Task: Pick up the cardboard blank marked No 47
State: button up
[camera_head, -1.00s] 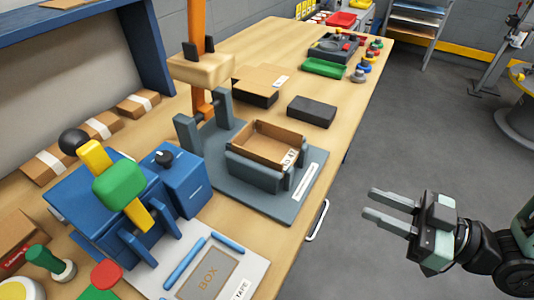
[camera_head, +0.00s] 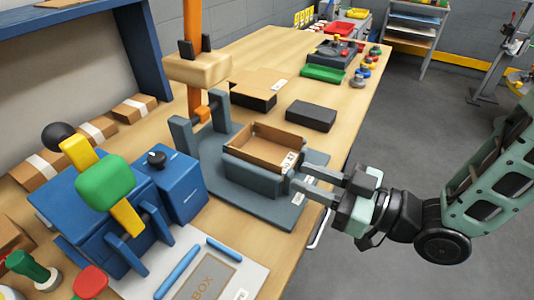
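The cardboard blank marked No 47 (camera_head: 268,153) is an open, tray-shaped brown box. It sits in a grey fixture (camera_head: 250,177) on a grey base plate, with its white label on the right end. My gripper (camera_head: 300,176) is at the right of the fixture, its two grey fingers pointing left toward the labelled end. The fingers are apart with a gap between them, and I see nothing held. The fingertips overlap the fixture's right edge in the picture; whether they touch anything I cannot tell.
An orange post (camera_head: 194,55) with a wooden block stands behind the fixture. A blue press with a green-and-yellow lever (camera_head: 105,185) stands to the left. A black block (camera_head: 311,115) and flat cardboard (camera_head: 262,82) lie farther back. Open floor is at the right.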

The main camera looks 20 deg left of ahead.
jog(key=a, duration=0.2)
jog(key=a+p, duration=0.1)
jog(key=a, duration=0.1)
jog(key=shift+w+a+r, duration=0.1)
jog(key=shift+w+a, duration=0.1)
jog(key=shift+c, duration=0.3)
grip_shut()
jog(key=shift+r, duration=0.1)
